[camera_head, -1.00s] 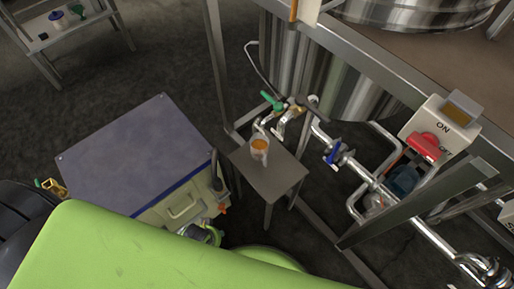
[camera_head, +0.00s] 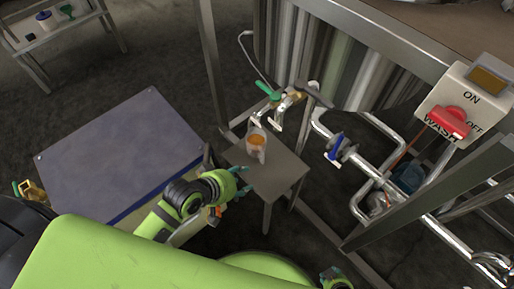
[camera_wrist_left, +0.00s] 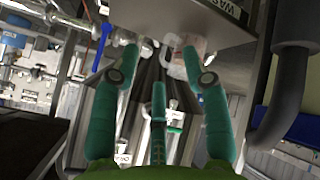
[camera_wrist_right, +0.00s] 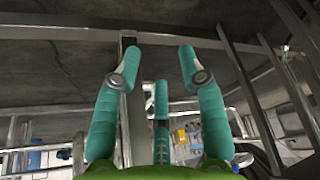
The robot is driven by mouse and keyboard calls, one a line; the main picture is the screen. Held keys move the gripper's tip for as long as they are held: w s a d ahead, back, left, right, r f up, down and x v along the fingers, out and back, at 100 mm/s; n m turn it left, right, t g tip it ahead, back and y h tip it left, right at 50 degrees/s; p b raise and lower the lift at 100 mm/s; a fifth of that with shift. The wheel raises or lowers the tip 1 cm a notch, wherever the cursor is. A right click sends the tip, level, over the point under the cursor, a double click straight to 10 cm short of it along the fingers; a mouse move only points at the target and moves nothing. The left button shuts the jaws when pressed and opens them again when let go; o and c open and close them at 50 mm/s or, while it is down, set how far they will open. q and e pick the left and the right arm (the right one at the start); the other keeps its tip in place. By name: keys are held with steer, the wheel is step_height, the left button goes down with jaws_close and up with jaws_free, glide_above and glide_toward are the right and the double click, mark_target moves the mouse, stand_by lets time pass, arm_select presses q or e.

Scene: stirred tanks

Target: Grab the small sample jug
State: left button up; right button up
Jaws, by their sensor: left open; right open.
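The small sample jug (camera_head: 256,147) is clear, with orange contents, and stands upright on a small grey side table (camera_head: 272,178) below a tap with a green handle. My left gripper (camera_head: 243,180) is open and empty at the table's near left edge, a short way from the jug and apart from it. In the left wrist view the open fingers (camera_wrist_left: 160,54) have a pale translucent shape behind the right fingertip; I cannot tell surely if it is the jug. My right gripper (camera_head: 334,277) shows at the bottom edge; its open, empty fingers (camera_wrist_right: 160,54) fill the right wrist view.
A green-handled tap (camera_head: 268,91) and pipework with a blue-handled valve (camera_head: 335,148) stand beside the table. A steel frame and a box with a red switch (camera_head: 449,121) are at right. A flat-topped grey-blue case (camera_head: 115,155) is at left.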

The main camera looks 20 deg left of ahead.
mark_target(262, 152)
arm_select(q)
steer(key=w+f+n+t, duration=0.1)
steer(key=w, duration=0.2)
steer(key=w+d+f+n+h+b, duration=0.1)
steer(key=w+n, duration=0.1)
steer(key=w, duration=0.2)
steer(key=w+d+n+t, duration=0.1)
steer(key=w+n, duration=0.1)
steer(key=w, duration=0.2)
steer(key=shift+d+f+t+h+b, duration=0.15)
steer(key=shift+f+t+h+b, duration=0.15)
steer(key=shift+f+b, duration=0.1)
jaws_close()
arm_select(e)
steer(key=w, duration=0.3)
steer(key=shift+w+a+f+t, duration=0.15)
steer(key=shift+w+t, duration=0.1)
steer(key=shift+t, duration=0.15)
